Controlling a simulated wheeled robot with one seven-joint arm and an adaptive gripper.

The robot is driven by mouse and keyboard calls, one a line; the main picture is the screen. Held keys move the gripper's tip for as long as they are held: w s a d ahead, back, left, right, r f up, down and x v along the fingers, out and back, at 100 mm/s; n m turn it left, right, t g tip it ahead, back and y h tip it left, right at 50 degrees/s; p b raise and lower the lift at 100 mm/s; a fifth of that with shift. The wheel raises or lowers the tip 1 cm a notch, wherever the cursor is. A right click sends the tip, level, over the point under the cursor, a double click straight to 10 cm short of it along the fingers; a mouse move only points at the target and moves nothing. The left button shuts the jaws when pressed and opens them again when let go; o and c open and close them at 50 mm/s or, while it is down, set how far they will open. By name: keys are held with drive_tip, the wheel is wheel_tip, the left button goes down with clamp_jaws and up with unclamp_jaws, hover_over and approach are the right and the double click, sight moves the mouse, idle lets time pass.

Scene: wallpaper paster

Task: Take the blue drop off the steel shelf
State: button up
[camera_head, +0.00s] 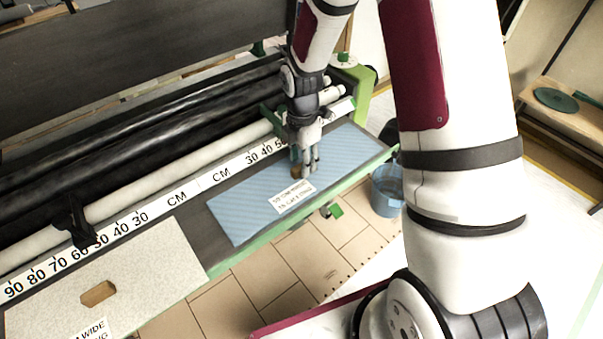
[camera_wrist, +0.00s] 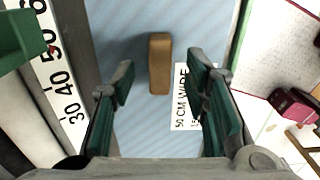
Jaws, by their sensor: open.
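The blue drop (camera_head: 240,211) is a flat, pale blue sheet with a faint diagonal pattern. It lies on the dark steel shelf (camera_head: 186,225), right of a speckled pale sheet. A small brown block (camera_wrist: 160,64) sits on the blue drop, beside a white label (camera_wrist: 184,108) reading "50 CM WIDE". My gripper (camera_head: 305,166) is low over the blue drop at the block. In the wrist view, its open fingers (camera_wrist: 158,78) lie on either side of the block with gaps on both sides. In the head view the fingers partly hide the block.
The speckled pale sheet (camera_head: 150,265) carries another brown block (camera_head: 98,293). A white CM scale (camera_head: 200,186) and rollers (camera_head: 150,140) run behind the shelf. A blue bucket (camera_head: 386,190) stands beyond its right end.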

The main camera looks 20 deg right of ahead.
drive_tip(key=shift+f, duration=1.25)
clamp_jaws()
drive_tip(key=shift+r, duration=0.15)
